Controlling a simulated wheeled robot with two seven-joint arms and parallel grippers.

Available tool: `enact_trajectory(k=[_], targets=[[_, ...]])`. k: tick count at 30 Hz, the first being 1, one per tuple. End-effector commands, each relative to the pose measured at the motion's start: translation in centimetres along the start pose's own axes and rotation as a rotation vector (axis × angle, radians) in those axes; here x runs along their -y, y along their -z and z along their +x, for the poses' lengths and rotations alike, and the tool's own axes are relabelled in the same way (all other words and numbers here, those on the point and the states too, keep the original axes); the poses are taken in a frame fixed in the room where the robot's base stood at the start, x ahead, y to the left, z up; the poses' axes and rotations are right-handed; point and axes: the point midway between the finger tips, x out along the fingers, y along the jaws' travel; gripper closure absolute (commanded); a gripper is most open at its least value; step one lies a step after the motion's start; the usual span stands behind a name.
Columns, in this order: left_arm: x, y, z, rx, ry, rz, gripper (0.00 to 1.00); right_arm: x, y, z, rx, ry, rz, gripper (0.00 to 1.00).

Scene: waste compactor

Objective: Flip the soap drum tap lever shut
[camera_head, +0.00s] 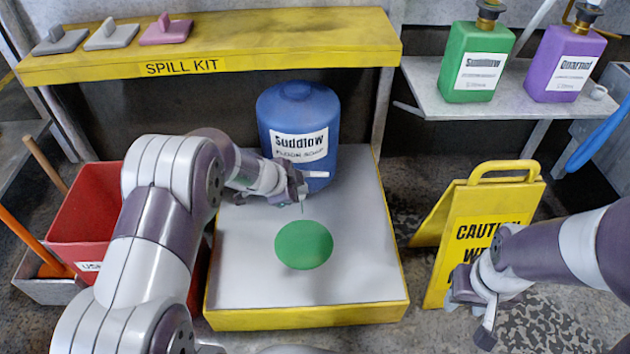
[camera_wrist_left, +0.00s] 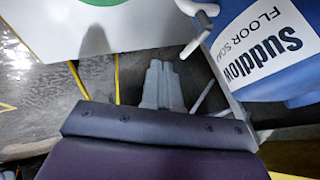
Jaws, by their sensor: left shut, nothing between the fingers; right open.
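The blue soap drum (camera_head: 298,110), labelled "Suddlow floor soap", stands at the back of a white tray with a yellow rim (camera_head: 310,317). A pale tap part (camera_head: 315,174) shows low on its front; it also shows beside the drum in the left wrist view (camera_wrist_left: 197,36). I cannot tell the lever's exact angle. A round green puddle (camera_head: 303,245) lies on the tray, with a thin green streak above it. My left gripper (camera_head: 301,193) is shut and empty, close to the tap; contact is unclear. My right gripper (camera_head: 478,309) is open, near the yellow sign.
A yellow "spill kit" shelf (camera_head: 220,62) runs above and behind the drum. A red bucket (camera_head: 85,215) stands left of the tray. A yellow caution sign (camera_head: 478,245) stands to the right. Green (camera_head: 477,62) and purple (camera_head: 562,65) bottles stand on the right shelf.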

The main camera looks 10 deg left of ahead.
Motion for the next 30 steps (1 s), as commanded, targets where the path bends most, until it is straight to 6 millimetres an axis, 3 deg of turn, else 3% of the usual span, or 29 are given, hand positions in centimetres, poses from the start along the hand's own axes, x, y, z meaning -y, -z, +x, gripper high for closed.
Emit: enact_trajectory(k=[3, 11, 18, 30], targets=[[-0.4, -0.3, 3.1, -0.001, -0.004, -0.001, 1.0, 0.0, -0.2, 1.6, 0.0, 0.0, 0.0, 0.57], [-0.4, -0.2, 8.6, 0.0, -0.003, -0.002, 1.0, 0.0, -0.5, 3.8, 0.0, 0.0, 0.0, 0.57], [3.1, 0.3, 9.3, 0.0, 0.0, -0.003, 1.0, 0.0, -0.3, 2.9, 0.0, 0.0, 0.0, 0.57], [3.7, 0.3, 9.5, 0.0, 0.0, -0.004, 1.0, 0.0, -0.3, 2.9, 0.0, 0.0, 0.0, 0.57]])
